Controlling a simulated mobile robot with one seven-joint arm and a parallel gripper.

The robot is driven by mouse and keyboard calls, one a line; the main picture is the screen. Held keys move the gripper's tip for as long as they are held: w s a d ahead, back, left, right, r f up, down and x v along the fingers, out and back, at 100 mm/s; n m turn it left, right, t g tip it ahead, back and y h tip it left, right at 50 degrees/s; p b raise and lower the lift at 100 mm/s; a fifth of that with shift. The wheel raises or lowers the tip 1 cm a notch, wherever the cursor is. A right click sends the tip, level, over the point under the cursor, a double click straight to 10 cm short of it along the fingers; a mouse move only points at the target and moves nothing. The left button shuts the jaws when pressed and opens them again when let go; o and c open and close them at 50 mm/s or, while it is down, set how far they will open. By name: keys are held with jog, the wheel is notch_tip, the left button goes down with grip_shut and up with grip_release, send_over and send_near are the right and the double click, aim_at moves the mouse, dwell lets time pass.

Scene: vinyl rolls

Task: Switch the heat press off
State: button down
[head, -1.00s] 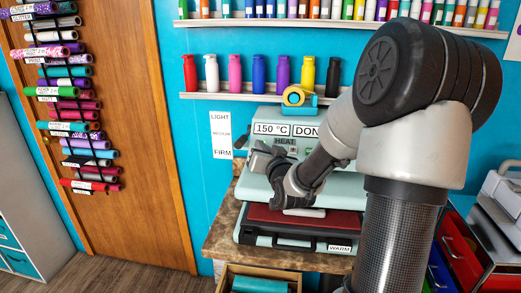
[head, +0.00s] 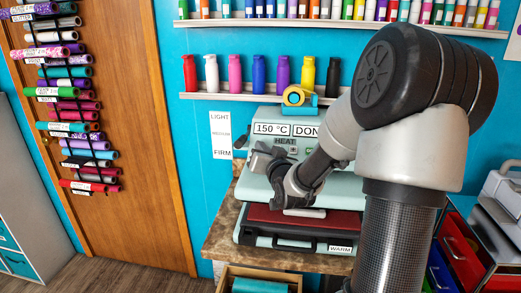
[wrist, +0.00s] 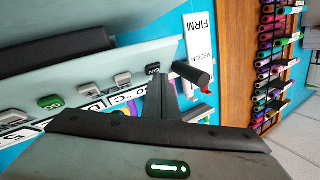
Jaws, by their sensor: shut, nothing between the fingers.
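The heat press (head: 345,185) stands on the worktop, pale green, with a display reading "150 °C" (head: 270,129) and "DON…", partly hidden by my arm. Below it is a "HEAT" label (head: 285,141) with small controls.
A black knobbed lever (wrist: 195,72) sits right beside my fingers in the wrist view. A tape roll (head: 296,96) rests on top of the press. A dark red slab (head: 300,220) lies below, above a case labelled "WARM" (head: 340,248). A LIGHT/MEDIUM/FIRM sign (head: 221,135) hangs left.

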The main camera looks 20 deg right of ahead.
jog(key=shift+s+a+r+p, duration=0.4)
jog(key=shift+s+r, duration=0.15)
jog(key=shift+r, duration=0.15)
jog(key=shift+s+a+r+p, duration=0.4)
jog(key=shift+s+r+p, duration=0.2)
jog(key=shift+r, duration=0.1)
jog(key=shift+s+a+r+p, duration=0.35)
jog(key=shift+s+r+p, duration=0.15)
jog(key=shift+s+r, duration=0.15)
jog(key=shift+s+a+r+p, duration=0.4)
jog(key=shift+s+r+p, duration=0.15)
jog(key=shift+r, duration=0.2)
jog(key=shift+w, duration=0.1)
